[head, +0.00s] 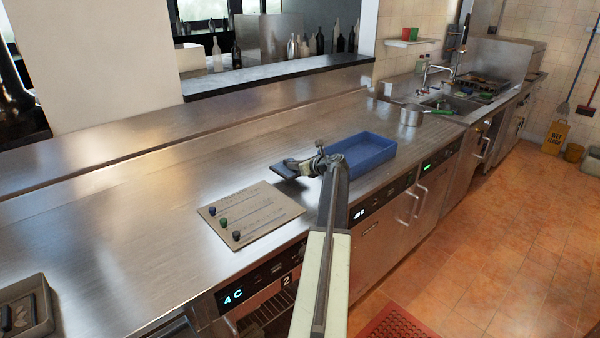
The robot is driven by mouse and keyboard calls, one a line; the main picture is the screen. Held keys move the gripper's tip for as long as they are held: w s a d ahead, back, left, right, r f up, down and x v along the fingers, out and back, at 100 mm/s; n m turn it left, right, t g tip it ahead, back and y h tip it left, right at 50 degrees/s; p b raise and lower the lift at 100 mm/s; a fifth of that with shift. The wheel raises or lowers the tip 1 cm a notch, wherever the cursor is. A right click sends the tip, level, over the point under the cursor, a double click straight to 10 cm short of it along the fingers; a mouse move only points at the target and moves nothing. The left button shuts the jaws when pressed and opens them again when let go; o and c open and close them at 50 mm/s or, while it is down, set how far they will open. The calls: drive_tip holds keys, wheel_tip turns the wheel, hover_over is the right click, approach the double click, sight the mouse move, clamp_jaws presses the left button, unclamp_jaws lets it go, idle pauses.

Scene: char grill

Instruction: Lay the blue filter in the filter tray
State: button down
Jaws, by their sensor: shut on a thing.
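My gripper (302,168) is over the steel counter, just left of a blue rectangular tray (381,156). It is shut on a dark, flat piece (283,168) that points left. The piece looks dark blue-grey, but it is too small to tell for certain that it is the blue filter. The blue tray is open-topped and looks empty, though my arm and gripper hide its left end. A grey tray (47,318) at the lower left holds dark items and is cut off by the picture edge. No label shows which is the filter tray.
A tan board (270,222) with blue, green and dark round marks lies in front of my gripper. The steel counter (120,220) is clear at left. The counter's front edge runs close by.

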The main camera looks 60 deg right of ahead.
drive_tip(key=shift+s+d+f, duration=0.1)
drive_tip(key=shift+d, duration=1.1)
drive_tip(key=f+b, duration=0.4)
drive_tip(key=shift+d, duration=0.25)
drive_tip(key=shift+s+r, duration=0.1)
drive_tip(key=shift+r, duration=0.1)
drive_tip(key=shift+f, duration=0.15)
drive_tip(key=c, duration=1.4)
unclamp_jaws()
drive_tip(key=shift+c, duration=0.2)
